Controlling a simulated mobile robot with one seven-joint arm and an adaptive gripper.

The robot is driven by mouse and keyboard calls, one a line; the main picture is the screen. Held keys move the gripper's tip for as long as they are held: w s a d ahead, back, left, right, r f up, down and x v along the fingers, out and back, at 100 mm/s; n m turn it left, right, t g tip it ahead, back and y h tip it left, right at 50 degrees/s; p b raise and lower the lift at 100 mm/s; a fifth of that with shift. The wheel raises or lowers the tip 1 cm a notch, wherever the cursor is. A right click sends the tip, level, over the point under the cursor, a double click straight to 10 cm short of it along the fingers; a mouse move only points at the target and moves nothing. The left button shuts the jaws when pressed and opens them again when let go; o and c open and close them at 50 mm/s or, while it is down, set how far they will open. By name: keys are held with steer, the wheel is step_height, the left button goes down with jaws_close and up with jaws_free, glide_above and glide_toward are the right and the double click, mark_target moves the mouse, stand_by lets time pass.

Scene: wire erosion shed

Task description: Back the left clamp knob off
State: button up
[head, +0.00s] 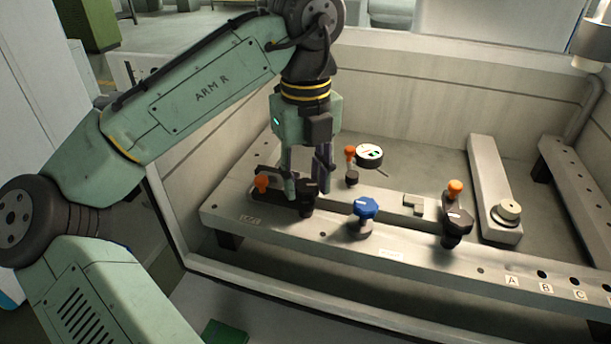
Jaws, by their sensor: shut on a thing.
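The left clamp knob (307,207) is black and sits at the left end of the metal rail, beside a dark clamp part with an orange tip (261,184). My gripper (307,186) points down over it and is shut on it, one finger on each side. The fingers and the palm hide part of the knob. The state of its thread cannot be seen.
A blue knob (364,208) stands right of my gripper on the rail (320,229). A black knob (457,224) with an orange-tipped part (455,188) is farther right. The tank wall (430,95) closes the back.

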mark_target(306, 185)
steer(key=n, duration=2)
steer(key=shift+n, duration=0.3)
stand_by(0.4)
steer(key=o, duration=1.2)
steer(key=shift+c, duration=0.2)
step_height(306, 185, up, 12)
